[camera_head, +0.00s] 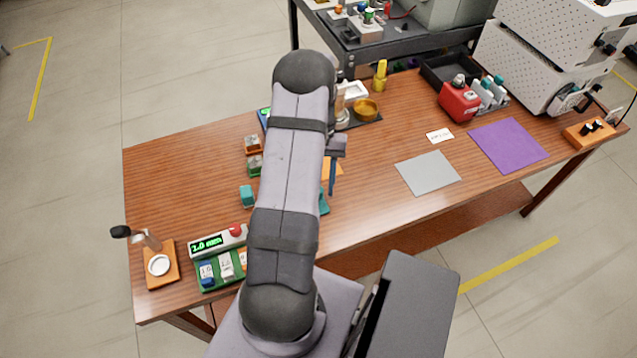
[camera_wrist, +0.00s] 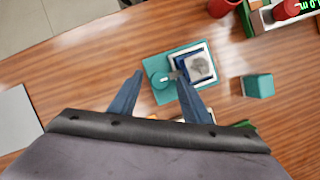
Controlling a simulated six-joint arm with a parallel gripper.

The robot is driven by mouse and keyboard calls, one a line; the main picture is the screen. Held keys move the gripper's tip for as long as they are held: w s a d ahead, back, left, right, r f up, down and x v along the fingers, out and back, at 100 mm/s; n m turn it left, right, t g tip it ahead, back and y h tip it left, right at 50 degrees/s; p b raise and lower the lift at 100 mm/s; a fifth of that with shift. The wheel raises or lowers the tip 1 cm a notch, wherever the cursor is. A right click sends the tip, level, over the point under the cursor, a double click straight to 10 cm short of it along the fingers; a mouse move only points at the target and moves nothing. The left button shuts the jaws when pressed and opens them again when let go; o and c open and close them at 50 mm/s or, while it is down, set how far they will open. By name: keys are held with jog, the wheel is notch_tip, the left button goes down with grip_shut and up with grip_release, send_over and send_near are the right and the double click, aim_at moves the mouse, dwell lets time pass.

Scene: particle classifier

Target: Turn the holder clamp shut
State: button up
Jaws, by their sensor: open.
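The holder (camera_wrist: 163,97) is a teal base in the wrist view, carrying a white and blue square frame with a grey disc. A round teal knob (camera_wrist: 158,78) with a small pale bar, apparently the clamp, sits at its left side. My gripper (camera_wrist: 159,76) is open, its two blue fingers on either side of the knob in the picture. The right fingertip overlaps the frame's edge; I cannot tell whether either finger touches anything. In the head view my arm hides most of the holder, with only a teal edge (camera_head: 323,203) showing. One blue finger (camera_head: 333,178) shows there.
A small teal block (camera_wrist: 258,86) stands right of the holder. A green tray (camera_head: 218,284) with labelled blocks, a display box (camera_head: 212,244) and an orange stand (camera_head: 161,277) lie at the front left. A grey mat (camera_head: 428,173) lies right, with bare wood between.

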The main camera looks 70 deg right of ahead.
jog(key=s+b+v, duration=0.1)
jog(key=v, duration=0.6)
jog(key=shift+w+b, duration=0.4)
jog(key=shift+w, duration=0.1)
jog(key=shift+r, duration=0.15)
